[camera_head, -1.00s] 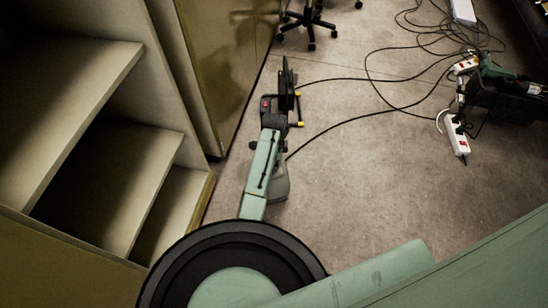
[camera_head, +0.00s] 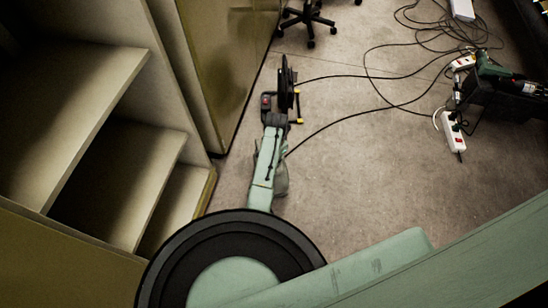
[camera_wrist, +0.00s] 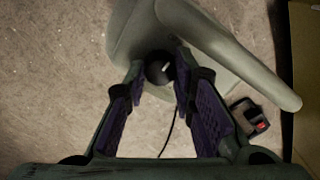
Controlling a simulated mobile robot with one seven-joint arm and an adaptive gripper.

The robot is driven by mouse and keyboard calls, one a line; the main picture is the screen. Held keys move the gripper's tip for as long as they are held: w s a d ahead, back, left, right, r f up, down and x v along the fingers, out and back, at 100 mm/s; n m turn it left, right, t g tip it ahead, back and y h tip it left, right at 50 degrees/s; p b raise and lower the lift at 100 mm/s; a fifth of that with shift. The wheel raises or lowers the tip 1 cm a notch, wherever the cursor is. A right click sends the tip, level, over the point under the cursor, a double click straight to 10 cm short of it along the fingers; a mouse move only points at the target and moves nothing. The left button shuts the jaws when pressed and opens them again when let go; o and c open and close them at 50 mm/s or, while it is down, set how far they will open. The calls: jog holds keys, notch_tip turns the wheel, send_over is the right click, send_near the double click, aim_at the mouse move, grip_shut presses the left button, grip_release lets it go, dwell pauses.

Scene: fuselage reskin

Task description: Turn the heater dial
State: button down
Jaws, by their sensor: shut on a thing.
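A grey-green moulded body, which looks like the heater (camera_wrist: 134,32), fills the top middle of the wrist view. A round black dial (camera_wrist: 160,66) with a pale mark sits on it. My gripper (camera_wrist: 163,80) has its two purple-padded fingers on either side of the dial and is shut on it. The exact contact at the fingertips is partly hidden. A thin black cord hangs below the dial. In the head view, a grey part of the heater (camera_head: 282,182) shows beside my green arm. The arm hides the dial and my fingertips there.
Cabinets and open shelves (camera_head: 115,185) line the left. Black cables cross the floor to white power strips (camera_head: 453,131) and a drill (camera_head: 494,72) at right.

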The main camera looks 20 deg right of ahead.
jog(key=shift+n, duration=0.4)
jog(key=c, duration=1.6)
grip_release()
jog(key=shift+c, duration=0.2)
notch_tip(320, 180, up, 12)
jog(key=shift+s, duration=0.2)
jog(key=shift+d, duration=0.1)
jog(key=shift+s+d, duration=0.1)
